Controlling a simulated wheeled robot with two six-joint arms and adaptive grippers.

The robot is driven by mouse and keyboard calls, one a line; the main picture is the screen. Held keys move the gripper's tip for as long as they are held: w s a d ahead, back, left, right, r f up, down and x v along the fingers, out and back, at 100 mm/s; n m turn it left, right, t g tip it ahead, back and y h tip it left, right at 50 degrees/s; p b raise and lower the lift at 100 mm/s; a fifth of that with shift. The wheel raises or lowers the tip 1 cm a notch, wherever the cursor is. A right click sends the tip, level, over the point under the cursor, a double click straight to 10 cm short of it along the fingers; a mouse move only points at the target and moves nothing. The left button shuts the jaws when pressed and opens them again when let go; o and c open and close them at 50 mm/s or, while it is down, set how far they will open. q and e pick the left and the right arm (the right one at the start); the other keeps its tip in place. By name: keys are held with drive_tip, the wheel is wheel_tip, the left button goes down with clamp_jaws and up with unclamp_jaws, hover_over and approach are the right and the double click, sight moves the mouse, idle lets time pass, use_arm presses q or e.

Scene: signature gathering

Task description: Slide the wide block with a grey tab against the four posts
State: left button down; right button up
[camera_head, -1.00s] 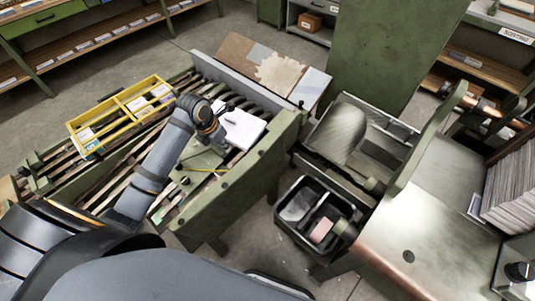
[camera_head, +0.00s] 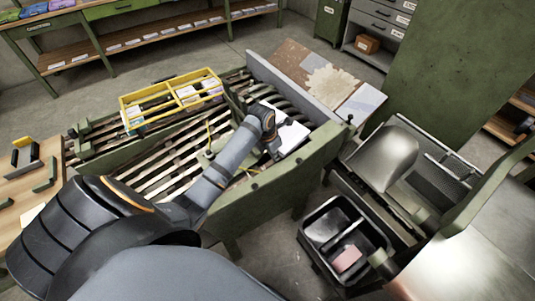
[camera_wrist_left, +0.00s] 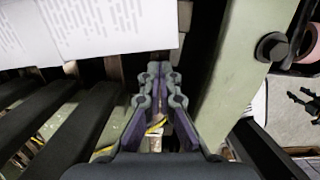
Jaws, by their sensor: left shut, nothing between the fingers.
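A wide white block (camera_head: 292,138) lies on the slatted bed, near the bed's right end. In the left wrist view its printed white top (camera_wrist_left: 110,28) fills the upper left. I cannot make out a grey tab, since my arm covers part of the block. I cannot tell the four posts apart here. My left gripper (camera_head: 275,154) is low at the block's near left side. In the left wrist view the gripper (camera_wrist_left: 160,72) is shut and empty, its fingertips close to the block's edge; I cannot tell whether they touch. My right gripper is out of view.
A green side rail (camera_head: 285,185) bounds the bed in front. A yellow divided tray (camera_head: 172,98) stands at the bed's back left. A black bin (camera_head: 318,228) with a pink block (camera_head: 347,259) and a grey metal machine (camera_head: 385,155) are to the right. A wooden table (camera_head: 28,183) is at left.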

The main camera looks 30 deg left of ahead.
sight(281, 152)
use_arm(q)
drive_tip(key=shift+w+d, duration=0.2)
drive_tip(key=shift+w, duration=0.3)
drive_tip(key=shift+w+d+r+p, duration=0.15)
drive_tip(key=shift+w+r+p, duration=0.25)
drive_tip(key=shift+p, duration=0.5)
drive_tip(key=shift+w+d+f+p, duration=0.1)
drive_tip(key=shift+w+p, duration=0.25)
drive_tip(key=shift+w+f, duration=0.15)
drive_tip(key=shift+w, duration=0.05)
drive_tip(key=shift+f, duration=0.1)
